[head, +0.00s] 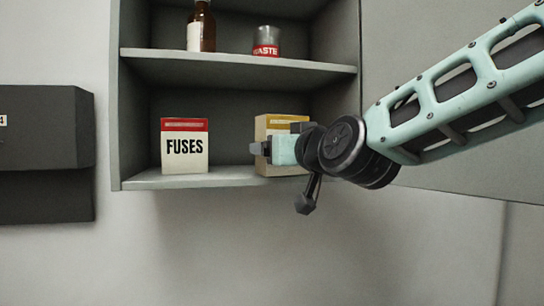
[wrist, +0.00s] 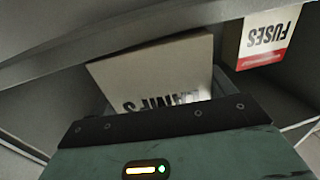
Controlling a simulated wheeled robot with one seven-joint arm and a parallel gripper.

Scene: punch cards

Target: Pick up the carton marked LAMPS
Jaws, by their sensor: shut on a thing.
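The LAMPS carton (head: 266,128) is cream with a yellow band at its top and stands at the right of the cabinet's lower shelf. My gripper (head: 258,149) is shut on it and covers much of its front in the head view. The carton also shows in the wrist view (wrist: 155,72), where its LAMPS lettering appears upside down and is partly hidden by my gripper's body. I cannot tell whether its base touches the shelf.
A FUSES carton (head: 185,148) with a red band stands to the left on the lower shelf (head: 225,176). The upper shelf (head: 225,64) holds a brown bottle (head: 208,30) and a grey tin (head: 266,38). A dark box (head: 45,130) is on the wall at left.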

